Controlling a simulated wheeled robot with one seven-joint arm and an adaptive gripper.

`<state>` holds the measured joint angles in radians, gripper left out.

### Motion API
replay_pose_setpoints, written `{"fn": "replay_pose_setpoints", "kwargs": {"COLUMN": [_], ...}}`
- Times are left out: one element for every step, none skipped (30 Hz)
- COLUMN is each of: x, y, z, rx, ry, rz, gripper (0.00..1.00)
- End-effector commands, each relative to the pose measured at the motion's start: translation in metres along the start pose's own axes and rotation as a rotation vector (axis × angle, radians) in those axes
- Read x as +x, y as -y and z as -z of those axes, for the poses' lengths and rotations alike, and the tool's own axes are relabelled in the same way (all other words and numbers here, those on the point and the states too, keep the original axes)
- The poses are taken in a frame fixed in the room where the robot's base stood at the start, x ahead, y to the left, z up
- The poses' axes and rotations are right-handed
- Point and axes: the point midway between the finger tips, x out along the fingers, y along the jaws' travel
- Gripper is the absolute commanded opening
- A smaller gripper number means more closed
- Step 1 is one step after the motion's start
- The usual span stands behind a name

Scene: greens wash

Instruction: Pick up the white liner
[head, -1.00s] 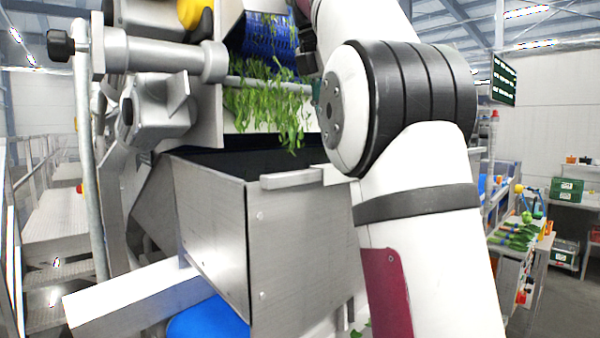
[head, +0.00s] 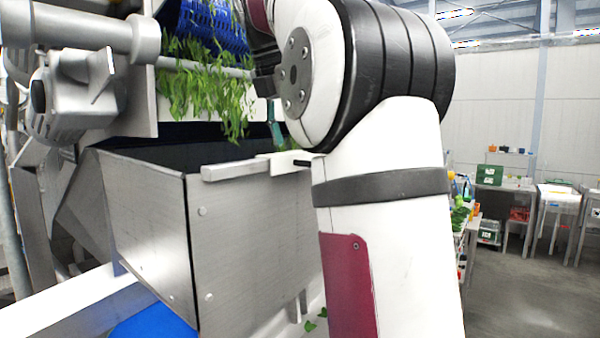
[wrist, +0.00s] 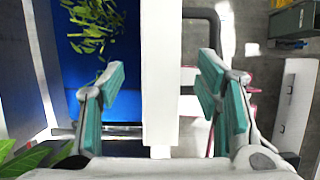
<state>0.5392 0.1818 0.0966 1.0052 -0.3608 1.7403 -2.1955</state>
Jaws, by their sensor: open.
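My gripper (wrist: 162,78) is open in the wrist view, with its teal finger pads apart and nothing held between them. A white bar (wrist: 161,65) runs lengthwise below the gap between the fingers; I cannot tell how far beneath them it is. No liner can be made out with certainty. White patches with pinkish-red edges (wrist: 192,132) show low between the bar and the right finger, too small to identify. In the head view my arm hides most of the gripper; only a bit of teal shows beside the hopper.
A steel hopper (head: 245,235) stands close in front, with leafy greens (head: 205,90) hanging from a blue belt (head: 205,25) above it. A blue surface with greens (wrist: 75,75) lies left of the bar. Open grey floor (head: 520,285) and tables (head: 560,197) are at the right.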

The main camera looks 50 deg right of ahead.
Motion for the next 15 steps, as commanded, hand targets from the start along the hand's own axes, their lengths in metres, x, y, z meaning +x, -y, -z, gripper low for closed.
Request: {"fn": "replay_pose_setpoints", "kwargs": {"x": [0.003, 0.005, 0.007, 0.008, 0.009, 0.011, 0.013, 0.015, 0.019, 0.023, 0.027, 0.033, 0.038, 0.042, 0.048], "y": [0.002, 0.001, 0.001, 0.001, 0.001, 0.001, 0.001, 0.002, 0.002, 0.003, 0.004, 0.004, 0.004, 0.004, 0.004], "z": [0.000, 0.000, 0.000, 0.000, 0.000, 0.000, 0.000, 0.000, 0.001, 0.001, 0.001, 0.001, 0.001, 0.001, 0.001], "rx": [0.001, 0.001, 0.001, 0.001, 0.001, 0.000, 0.000, 0.000, -0.001, -0.001, -0.001, 0.000, 0.000, 0.000, 0.000], "ry": [0.000, 0.000, 0.000, 0.000, 0.000, 0.000, 0.000, 0.000, -0.001, -0.001, -0.002, -0.002, -0.002, -0.002, -0.001], "rz": [0.000, 0.000, -0.001, -0.001, -0.001, -0.001, 0.000, 0.000, 0.001, 0.001, 0.002, 0.002, 0.003, 0.002, 0.002], "gripper": [0.58, 0.58, 0.58, 0.58, 0.58, 0.58, 0.58, 0.58, 0.58, 0.58, 0.58, 0.58, 0.58, 0.58, 0.58]}}
